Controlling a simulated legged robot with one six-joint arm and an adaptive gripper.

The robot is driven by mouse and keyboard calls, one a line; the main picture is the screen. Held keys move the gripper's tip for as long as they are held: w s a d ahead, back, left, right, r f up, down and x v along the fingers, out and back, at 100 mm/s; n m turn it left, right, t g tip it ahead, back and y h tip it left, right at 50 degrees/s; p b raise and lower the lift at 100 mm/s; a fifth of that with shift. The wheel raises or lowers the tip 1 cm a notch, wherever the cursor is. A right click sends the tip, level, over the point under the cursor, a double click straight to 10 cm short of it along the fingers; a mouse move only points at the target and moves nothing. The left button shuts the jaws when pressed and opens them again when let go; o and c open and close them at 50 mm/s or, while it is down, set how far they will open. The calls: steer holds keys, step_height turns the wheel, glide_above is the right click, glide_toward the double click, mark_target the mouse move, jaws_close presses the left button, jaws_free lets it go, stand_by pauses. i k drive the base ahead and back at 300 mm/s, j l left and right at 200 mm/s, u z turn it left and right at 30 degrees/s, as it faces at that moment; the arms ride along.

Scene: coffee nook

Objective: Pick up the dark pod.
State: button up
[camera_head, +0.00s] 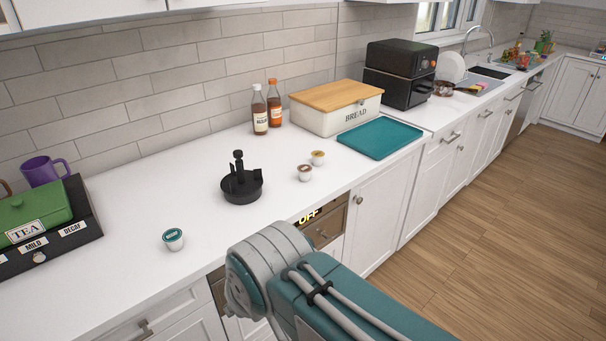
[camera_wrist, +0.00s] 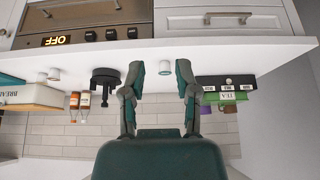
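Three small white pods stand on the counter: one with a teal lid (camera_head: 173,239) at the front left, one with a brown lid (camera_head: 305,173), and one with a gold lid (camera_head: 318,158) just behind it. The brown lid looks the darker of the right pair; none is plainly a dark pod. My gripper (camera_wrist: 160,76) is open and empty in the wrist view, which is upside down. The teal-lidded pod (camera_wrist: 165,68) shows between its fingers but farther off, not touched. My arm shows in the head view; its fingers are hidden there.
A black pod holder (camera_head: 242,186) stands mid-counter. Two bottles (camera_head: 267,108), a bread box (camera_head: 334,115) and a teal tray (camera_head: 380,138) are behind and right. The counter around the teal-lidded pod is clear.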

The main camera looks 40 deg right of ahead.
mark_target(304, 170)
steer(key=i+l+z, duration=0.1)
steer(key=l, duration=0.35)
steer(key=i+l+z, duration=0.1)
steer(key=l, duration=0.3)
steer(key=i+l+z, duration=0.1)
steer(key=l, duration=0.3)
steer(key=i+l+z, duration=0.15)
steer(key=l, duration=0.25)
steer(key=i+l+z, duration=0.1)
steer(key=i+l, duration=0.2)
steer(key=l, duration=0.1)
